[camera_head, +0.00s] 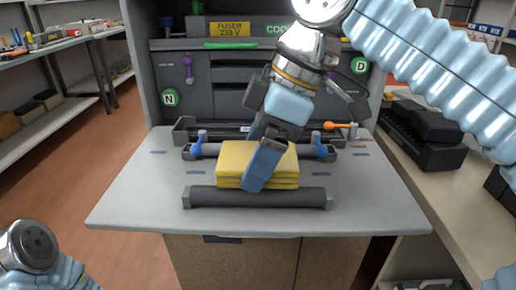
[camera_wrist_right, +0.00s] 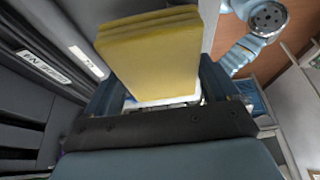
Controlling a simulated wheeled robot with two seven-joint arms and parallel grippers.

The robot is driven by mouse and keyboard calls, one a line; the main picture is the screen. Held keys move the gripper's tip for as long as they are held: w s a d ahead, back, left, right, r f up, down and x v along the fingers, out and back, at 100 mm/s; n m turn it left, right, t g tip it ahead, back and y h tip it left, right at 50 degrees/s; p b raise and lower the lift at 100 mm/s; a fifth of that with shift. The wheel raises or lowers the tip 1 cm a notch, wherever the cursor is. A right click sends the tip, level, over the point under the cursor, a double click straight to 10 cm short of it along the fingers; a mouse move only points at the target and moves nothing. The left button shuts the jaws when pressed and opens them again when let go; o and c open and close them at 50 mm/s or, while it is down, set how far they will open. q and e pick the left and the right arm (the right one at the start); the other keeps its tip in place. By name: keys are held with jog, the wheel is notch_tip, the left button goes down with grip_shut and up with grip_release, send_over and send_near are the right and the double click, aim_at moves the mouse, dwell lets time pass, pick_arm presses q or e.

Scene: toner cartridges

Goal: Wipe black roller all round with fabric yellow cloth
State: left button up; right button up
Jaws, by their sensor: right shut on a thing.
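The folded yellow cloth (camera_head: 230,160) is in the middle of the grey work surface in the head view. My right gripper (camera_head: 262,168) comes down over it and is shut on it. The yellow cloth also fills the upper middle of the right wrist view (camera_wrist_right: 150,55), between my fingers. A black roller (camera_head: 258,198) lies crosswise just in front of the cloth. Another dark roller (camera_head: 215,150) lies behind, between two blue clamps (camera_head: 198,144), its middle hidden by the cloth and gripper. I cannot tell whether the cloth touches either roller. My left gripper is out of the frames.
An orange-handled tool (camera_head: 340,125) lies at the back right of the work surface (camera_head: 130,200). The open grey printer (camera_head: 190,85) stands behind. A side counter at right holds a black cartridge (camera_head: 425,135). Shelves stand at left.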

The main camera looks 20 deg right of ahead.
jog(key=shift+f, duration=0.25)
jog(key=shift+s, duration=0.1)
jog(key=shift+s+a, duration=0.15)
jog(key=shift+s, duration=0.25)
jog(key=shift+s, duration=0.15)
jog(key=shift+s+a+b, duration=0.15)
jog(key=shift+s+b, duration=0.15)
jog(key=shift+s, duration=0.1)
jog(key=shift+s, duration=0.1)
